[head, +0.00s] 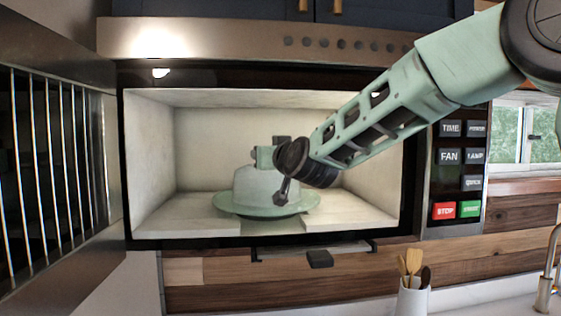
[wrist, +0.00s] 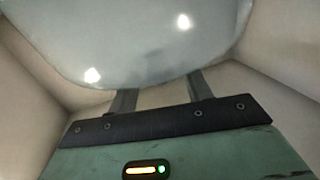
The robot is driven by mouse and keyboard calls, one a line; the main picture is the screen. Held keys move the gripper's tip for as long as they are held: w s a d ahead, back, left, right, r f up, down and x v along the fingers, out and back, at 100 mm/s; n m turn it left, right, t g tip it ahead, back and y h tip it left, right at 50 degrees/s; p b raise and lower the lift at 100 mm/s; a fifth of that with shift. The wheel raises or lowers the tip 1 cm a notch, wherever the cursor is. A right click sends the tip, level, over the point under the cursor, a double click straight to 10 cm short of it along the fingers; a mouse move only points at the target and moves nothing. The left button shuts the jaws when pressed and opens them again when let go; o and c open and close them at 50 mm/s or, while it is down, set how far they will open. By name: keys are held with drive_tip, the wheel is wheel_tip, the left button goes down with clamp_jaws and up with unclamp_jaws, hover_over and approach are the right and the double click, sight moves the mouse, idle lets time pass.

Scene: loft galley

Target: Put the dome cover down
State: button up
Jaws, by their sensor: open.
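The dome cover (head: 252,188) is pale, smooth and rounded. In the head view it is upright inside the open microwave, over a round pale green plate (head: 228,211), and appears to rest on it. In the wrist view the dome cover (wrist: 135,40) fills the upper part of the picture, very close. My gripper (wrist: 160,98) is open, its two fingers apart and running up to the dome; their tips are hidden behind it. In the head view my arm reaches in from the right and hides the dome's upper right side. I cannot tell whether the fingers touch the dome.
The microwave walls (head: 150,160) enclose the space closely on both sides. Its button panel (head: 460,170) is at the right. A barred dark panel (head: 55,160) stands at the left. A utensil holder (head: 412,298) and a tap (head: 548,275) are below right.

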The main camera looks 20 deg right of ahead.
drive_tip(key=s+b, duration=0.4)
drive_tip(key=s, duration=0.6)
drive_tip(key=shift+d, duration=0.35)
drive_tip(key=shift+s, duration=0.1)
